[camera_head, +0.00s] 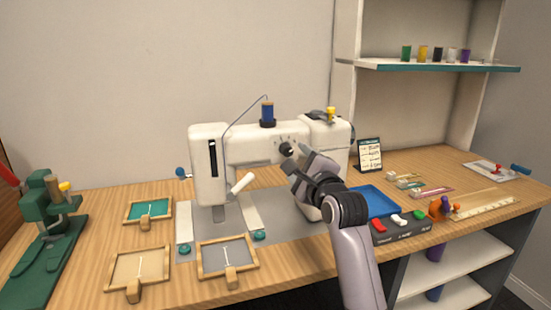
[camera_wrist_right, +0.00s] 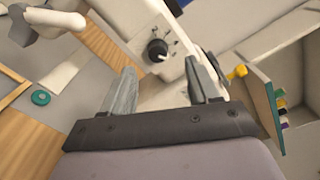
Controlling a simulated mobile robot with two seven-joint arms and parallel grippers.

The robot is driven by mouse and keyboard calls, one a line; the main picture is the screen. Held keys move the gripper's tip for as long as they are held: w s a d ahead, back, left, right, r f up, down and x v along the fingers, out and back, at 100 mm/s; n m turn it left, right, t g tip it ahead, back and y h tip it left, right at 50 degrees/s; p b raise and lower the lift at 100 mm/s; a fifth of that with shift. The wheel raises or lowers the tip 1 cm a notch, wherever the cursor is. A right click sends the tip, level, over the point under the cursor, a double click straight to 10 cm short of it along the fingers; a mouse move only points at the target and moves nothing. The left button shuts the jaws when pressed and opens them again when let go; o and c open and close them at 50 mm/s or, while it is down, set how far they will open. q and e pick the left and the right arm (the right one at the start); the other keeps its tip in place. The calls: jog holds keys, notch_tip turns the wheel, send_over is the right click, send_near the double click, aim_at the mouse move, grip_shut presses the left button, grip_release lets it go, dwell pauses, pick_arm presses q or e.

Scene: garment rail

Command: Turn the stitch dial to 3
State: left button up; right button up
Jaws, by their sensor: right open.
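The stitch dial (camera_head: 286,148) is a dark round knob on the front of the white sewing machine (camera_head: 208,165). In the right wrist view the dial (camera_wrist_right: 157,48) has a pale pointer mark and small marks around it, too small to read. My right gripper (camera_head: 295,163) is in front of the machine, just below and right of the dial. In the right wrist view its two grey fingers (camera_wrist_right: 162,75) are apart and empty, with the dial beyond them. I cannot tell whether a finger touches the dial. My left gripper is not in view.
A blue thread spool (camera_head: 267,113) stands on the machine. Framed pieces (camera_head: 228,257) lie in front of it. A blue tray (camera_head: 378,203) and a switch panel (camera_head: 400,223) are to the right. A green press (camera_head: 50,225) stands far left. A shelf (camera_head: 440,65) with spools is behind.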

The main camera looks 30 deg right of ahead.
aim_at(289, 152)
jog(key=shift+f+x, duration=0.15)
jog(key=shift+x, duration=1.6)
jog(key=shift+f+x, duration=0.15)
jog(key=shift+x, duration=1.6)
jog(key=shift+d, duration=0.1)
jog(key=c, duration=1)
